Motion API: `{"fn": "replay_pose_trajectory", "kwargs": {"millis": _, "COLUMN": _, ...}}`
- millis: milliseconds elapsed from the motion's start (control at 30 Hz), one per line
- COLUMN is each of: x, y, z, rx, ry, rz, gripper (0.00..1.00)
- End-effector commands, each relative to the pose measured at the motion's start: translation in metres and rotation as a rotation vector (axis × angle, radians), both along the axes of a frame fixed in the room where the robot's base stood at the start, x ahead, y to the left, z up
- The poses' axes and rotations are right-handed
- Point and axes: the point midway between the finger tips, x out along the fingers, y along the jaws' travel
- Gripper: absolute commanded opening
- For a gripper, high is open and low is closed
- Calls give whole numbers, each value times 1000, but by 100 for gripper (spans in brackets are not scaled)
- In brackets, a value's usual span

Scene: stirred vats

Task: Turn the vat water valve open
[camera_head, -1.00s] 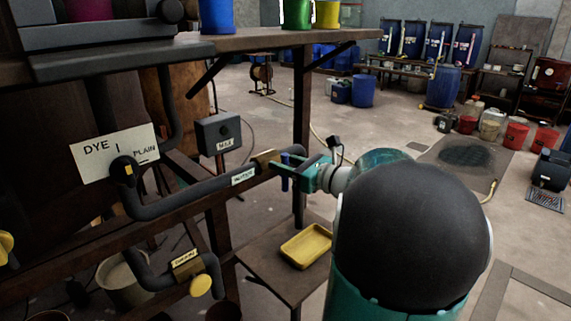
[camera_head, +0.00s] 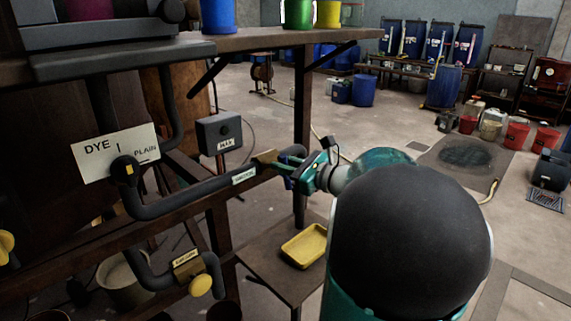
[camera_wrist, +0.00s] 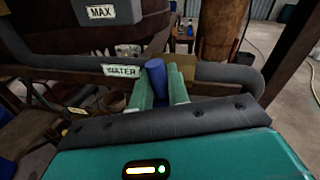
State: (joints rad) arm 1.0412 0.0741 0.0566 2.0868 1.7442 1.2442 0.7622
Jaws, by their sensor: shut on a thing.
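The water valve is a brass-coloured body (camera_head: 264,157) on a dark pipe, beside a white WATER label (camera_head: 244,175). The label also shows in the wrist view (camera_wrist: 120,70). The valve's blue handle (camera_wrist: 156,79) stands between the two green fingers of my gripper (camera_wrist: 160,90). My gripper (camera_head: 291,177) is shut on this handle, at the right end of the labelled pipe. In the head view the fingers hide most of the handle, so its exact angle is hard to tell.
A DYE/PLAIN plate (camera_head: 117,152) with a black knob is left on the frame. A grey MAX box (camera_head: 219,132) sits behind the pipe. A lower valve has a yellow knob (camera_head: 201,285). A yellow tray (camera_head: 304,246) lies on a low shelf. Open floor lies to the right.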

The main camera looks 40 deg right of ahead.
Motion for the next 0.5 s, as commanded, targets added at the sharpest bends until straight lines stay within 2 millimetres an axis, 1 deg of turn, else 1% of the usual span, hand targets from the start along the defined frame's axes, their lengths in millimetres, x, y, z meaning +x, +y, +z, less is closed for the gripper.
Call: {"fn": "replay_pose_trajectory", "kwargs": {"millis": 500, "x": 1, "y": 13, "z": -5, "rx": -479, "ry": -13, "rz": 4, "gripper": 0}}
